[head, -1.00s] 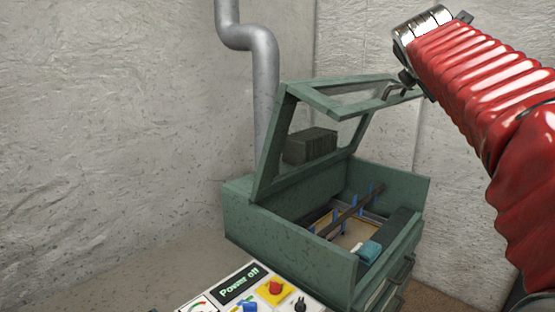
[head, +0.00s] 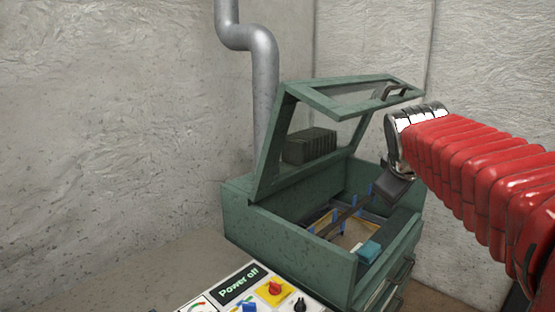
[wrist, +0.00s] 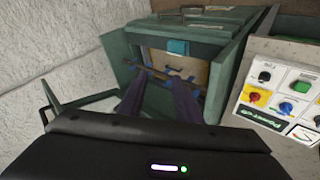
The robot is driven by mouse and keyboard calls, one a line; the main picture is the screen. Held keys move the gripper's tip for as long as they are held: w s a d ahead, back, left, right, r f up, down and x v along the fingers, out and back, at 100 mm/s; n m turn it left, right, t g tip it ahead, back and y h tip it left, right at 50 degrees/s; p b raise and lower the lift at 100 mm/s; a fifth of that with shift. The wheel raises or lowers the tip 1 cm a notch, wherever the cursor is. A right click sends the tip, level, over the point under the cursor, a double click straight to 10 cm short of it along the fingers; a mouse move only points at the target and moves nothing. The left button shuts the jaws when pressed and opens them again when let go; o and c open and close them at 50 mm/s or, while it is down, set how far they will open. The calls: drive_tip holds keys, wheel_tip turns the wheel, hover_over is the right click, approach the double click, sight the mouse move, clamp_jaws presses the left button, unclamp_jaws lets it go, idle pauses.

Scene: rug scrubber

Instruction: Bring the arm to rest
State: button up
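My red-sleeved arm comes in from the right in the head view. My gripper (head: 392,190) is a dark shape at its end, above the right part of the open green machine (head: 290,238). In the wrist view my gripper (wrist: 162,76) shows two dark fingers spread apart with nothing held between them. It is open, and its fingers point toward the machine's inside. The machine's glazed lid (head: 288,197) is tilted up, with a handle (head: 393,90) at its top edge.
Inside the machine are a tan board (head: 350,236), blue clips and a teal block (head: 369,251). A control panel (head: 262,288) in front reads "Power off". A grey pipe (head: 263,80) stands behind, and pale walls close in the corner.

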drive_tip(key=s+a+f+m+g+y, duration=0.1)
drive_tip(key=s+a+f+m, duration=0.2)
drive_tip(key=s+f, duration=0.6)
drive_tip(key=s+a+f+m+g+y, duration=0.1)
drive_tip(key=s+a+f+m, duration=0.3)
drive_tip(key=s, duration=1.2)
drive_tip(key=shift+s+a+f+g+y, duration=0.35)
drive_tip(key=shift+a+f+y, duration=0.35)
drive_tip(key=shift+a+f, duration=1.6)
